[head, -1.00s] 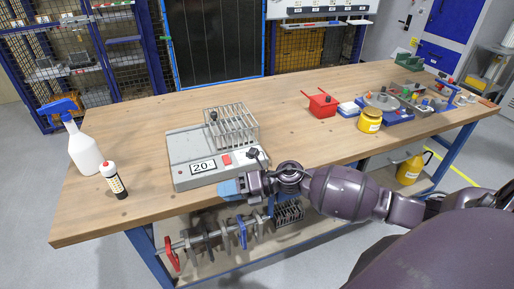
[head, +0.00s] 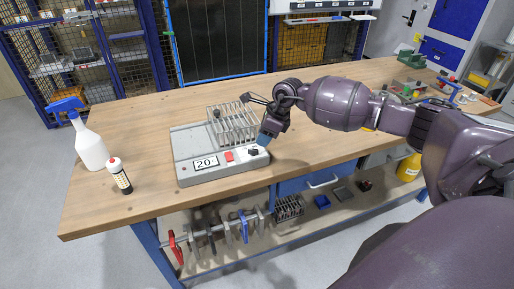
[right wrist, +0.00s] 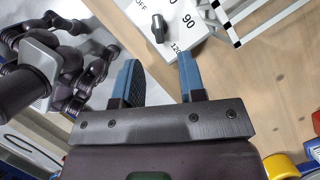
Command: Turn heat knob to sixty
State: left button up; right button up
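The grey heated device (head: 182,160) sits near the front edge of the bench, with a display reading 20 (head: 206,163) and a red switch (head: 229,156). Its dark heat knob (head: 253,150) is at the front right corner. In the right wrist view the knob (right wrist: 158,27) stands on a white dial plate with OFF, 90 and 120 readable; other marks are cut off or hidden. My right gripper (right wrist: 160,72) is open and empty, its blue fingers apart and short of the knob. In the head view the gripper (head: 265,139) is just above and right of the knob.
A wire rack (head: 232,125) stands on the device. The bench (head: 150,119) is clear behind the device. My right arm hides part of the bench's right side.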

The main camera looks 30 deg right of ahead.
aim_at(256, 150)
jog(key=shift+x, duration=2.95)
jog(key=shift+r, duration=0.1)
grip_shut()
